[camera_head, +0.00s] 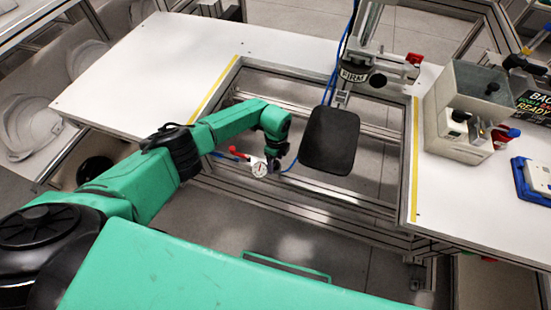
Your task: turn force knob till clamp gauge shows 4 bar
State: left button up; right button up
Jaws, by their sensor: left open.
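The clamp gauge (259,170) is a small round white dial below the table opening, left of the black pad. A red-handled lever (238,152) sticks out to its upper left. The dial is too small to read. My left gripper (276,164) is at the end of the green arm, right beside the gauge, pointing down. It is open. Its fingers are dark and small, and I cannot tell whether they touch anything. I cannot make out the force knob; the gripper may hide it. My right gripper is not in view.
A black pad (330,140) hangs over the opening under a post labelled "FIRM" (354,76). A grey control box (468,105) and a blue tray (531,183) are on the right of the white table (130,75). White helmet shells (28,128) lie at left.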

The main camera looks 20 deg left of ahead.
aim_at(276, 162)
pick_arm(q)
notch_tip(276, 162, up, 7)
jog(key=shift+w+f+p, duration=0.1)
jog(key=shift+w+p, duration=0.05)
jog(key=shift+p, duration=0.8)
notch_tip(276, 162, up, 8)
jog(key=shift+f, duration=0.15)
